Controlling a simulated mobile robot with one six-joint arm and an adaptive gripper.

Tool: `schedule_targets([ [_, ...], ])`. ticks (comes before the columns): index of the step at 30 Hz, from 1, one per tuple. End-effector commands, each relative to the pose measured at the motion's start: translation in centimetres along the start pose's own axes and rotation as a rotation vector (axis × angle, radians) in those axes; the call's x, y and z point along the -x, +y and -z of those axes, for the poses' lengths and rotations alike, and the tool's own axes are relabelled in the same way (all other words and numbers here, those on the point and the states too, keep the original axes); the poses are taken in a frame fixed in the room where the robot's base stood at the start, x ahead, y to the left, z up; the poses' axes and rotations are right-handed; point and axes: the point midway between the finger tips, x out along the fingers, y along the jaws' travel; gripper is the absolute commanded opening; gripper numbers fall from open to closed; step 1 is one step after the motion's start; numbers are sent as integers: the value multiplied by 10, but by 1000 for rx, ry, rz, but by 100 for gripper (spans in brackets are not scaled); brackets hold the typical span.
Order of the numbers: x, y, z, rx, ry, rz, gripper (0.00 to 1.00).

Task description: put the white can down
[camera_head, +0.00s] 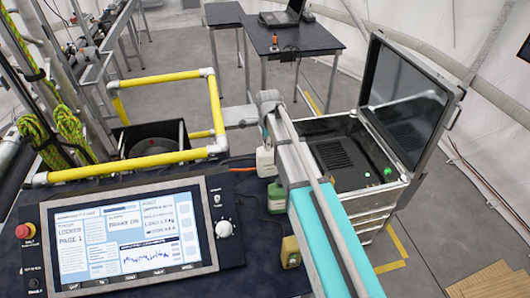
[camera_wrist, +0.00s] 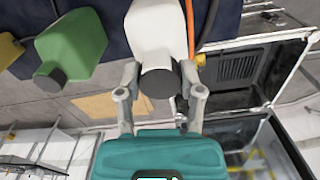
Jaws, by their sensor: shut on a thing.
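The white can (camera_wrist: 155,35) with its dark cap is between the two fingers of my gripper (camera_wrist: 160,82) in the wrist view. The fingers are closed on it at the cap end. In the head view the white can (camera_head: 265,161) shows left of my arm, by the right edge of the dark table (camera_head: 245,182). My arm partly hides it, and I cannot tell whether its base touches the table. The gripper's fingers are hard to make out in the head view.
A green can (camera_head: 277,197) stands beside the white one, and a yellow can (camera_head: 290,252) is nearer the front. An orange hose (camera_wrist: 187,70) runs close by the white can. An open black case (camera_head: 340,155) is to the right. A yellow rail frame (camera_head: 150,160) stands left.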

Motion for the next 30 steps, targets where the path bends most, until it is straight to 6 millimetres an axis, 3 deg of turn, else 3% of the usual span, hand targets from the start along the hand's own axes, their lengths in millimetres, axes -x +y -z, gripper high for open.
schedule_targets([
  [14,-4,-2,-1,-1,0,0,0],
  [30,-39,-7,-4,-2,0,0,0],
])
